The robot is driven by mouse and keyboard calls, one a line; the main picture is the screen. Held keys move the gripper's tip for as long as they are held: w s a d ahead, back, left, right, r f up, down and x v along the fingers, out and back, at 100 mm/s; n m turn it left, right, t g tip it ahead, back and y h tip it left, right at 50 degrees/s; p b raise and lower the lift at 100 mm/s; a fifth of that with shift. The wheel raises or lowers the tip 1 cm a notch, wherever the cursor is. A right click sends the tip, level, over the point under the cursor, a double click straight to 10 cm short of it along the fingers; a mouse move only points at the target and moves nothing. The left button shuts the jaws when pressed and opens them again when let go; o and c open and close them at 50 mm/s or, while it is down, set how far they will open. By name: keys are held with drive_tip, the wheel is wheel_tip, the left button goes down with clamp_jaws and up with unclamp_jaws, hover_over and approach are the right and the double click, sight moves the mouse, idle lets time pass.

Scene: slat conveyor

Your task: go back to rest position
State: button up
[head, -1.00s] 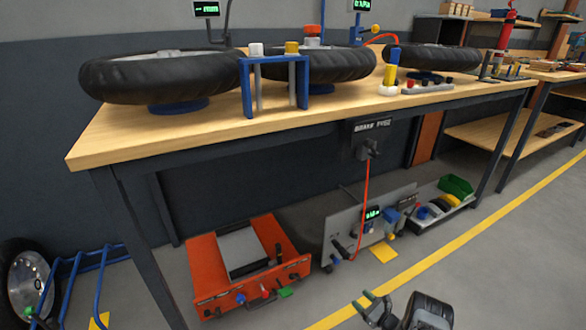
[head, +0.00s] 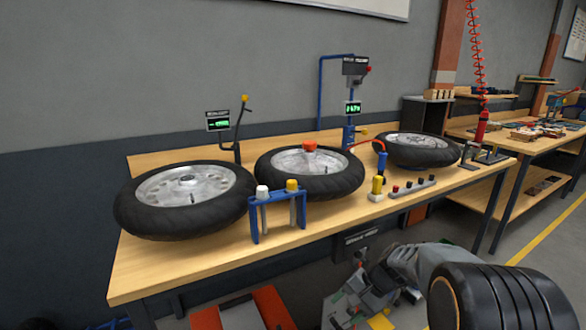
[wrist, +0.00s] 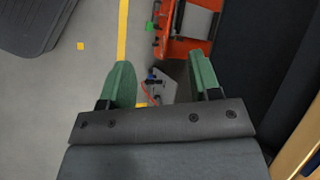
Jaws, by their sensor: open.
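My gripper (wrist: 163,76) shows in the wrist view with its two green fingers spread apart and nothing between them. It points down toward the floor. Beyond the fingers are a grey unit (wrist: 160,88) and an orange box (wrist: 178,48), both apart from the fingers. In the head view my arm reaches in from the lower right, in front of the workbench (head: 130,283). The gripper end there overlaps the clutter under the bench, so its fingers are hard to pick out.
Three wheels, left (head: 128,215), middle (head: 335,185) and right (head: 445,157), lie on the bench. A blue stand (head: 254,222) with white and yellow knobs is at its front edge. The orange box (head: 265,305) is under the bench. Open floor with a yellow line (head: 545,235) lies right.

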drive_tip(key=s+d+r+n+t+h+p, duration=0.1)
drive_tip(key=s+r+n+h+p, duration=0.2)
drive_tip(key=s+r+p, duration=0.3)
drive_tip(key=s+d+r+n+t+h+p, duration=0.1)
drive_tip(key=s+r+n+h+p, duration=0.3)
drive_tip(key=s+r, duration=0.5)
wheel_tip(320, 180, up, 6)
drive_tip(key=shift+d+r+t+p, duration=0.3)
drive_tip(key=shift+t+p, duration=0.4)
drive_tip(key=shift+p, duration=0.2)
